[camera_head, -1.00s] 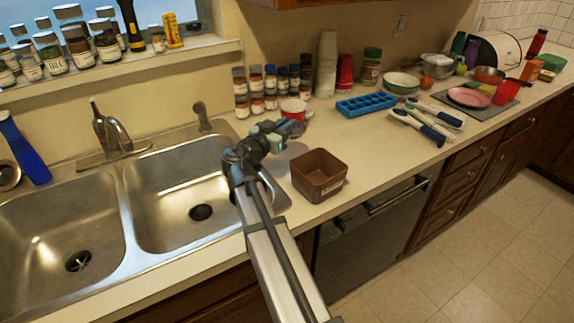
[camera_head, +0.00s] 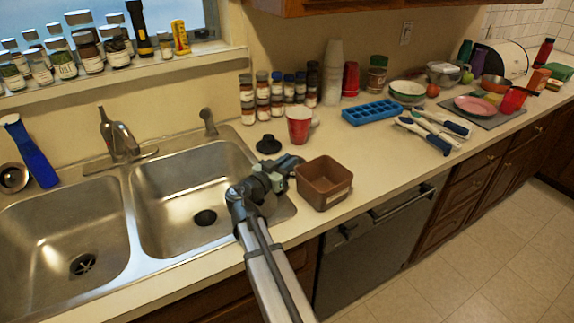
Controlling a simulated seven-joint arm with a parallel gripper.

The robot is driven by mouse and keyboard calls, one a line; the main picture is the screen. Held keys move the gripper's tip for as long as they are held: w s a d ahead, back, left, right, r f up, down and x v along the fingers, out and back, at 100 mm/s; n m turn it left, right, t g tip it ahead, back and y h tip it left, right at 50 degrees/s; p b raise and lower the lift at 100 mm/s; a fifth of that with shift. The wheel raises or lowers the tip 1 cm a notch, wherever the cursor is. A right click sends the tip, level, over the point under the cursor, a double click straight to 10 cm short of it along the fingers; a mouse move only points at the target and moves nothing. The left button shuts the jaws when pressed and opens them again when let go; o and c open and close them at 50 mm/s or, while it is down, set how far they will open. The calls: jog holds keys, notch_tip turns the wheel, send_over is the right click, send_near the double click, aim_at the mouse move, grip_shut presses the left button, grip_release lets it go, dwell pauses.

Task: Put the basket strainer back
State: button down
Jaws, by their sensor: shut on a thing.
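My gripper (camera_head: 288,163) is low over the counter beside the right sink bowl, at the left rear corner of a brown square container (camera_head: 324,184). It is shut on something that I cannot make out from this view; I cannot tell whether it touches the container. No basket strainer is clearly recognisable. The right bowl's drain (camera_head: 205,217) looks dark and open. The left bowl's drain (camera_head: 83,264) shows a cross pattern. A black round piece with a knob (camera_head: 268,144) lies on the counter behind my gripper.
The faucet (camera_head: 119,140) rises behind the sinks. A blue ice tray (camera_head: 371,111) and utensils (camera_head: 430,130) lie to the right. A round metal piece (camera_head: 12,177) sits at the far left.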

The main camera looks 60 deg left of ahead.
jog(key=shift+f, duration=0.45)
jog(key=shift+f, duration=0.1)
jog(key=c, duration=1.1)
grip_release()
jog(key=shift+s+d, duration=0.1)
jog(key=shift+s, duration=0.1)
jog(key=v, duration=1.1)
jog(key=shift+s, duration=0.3)
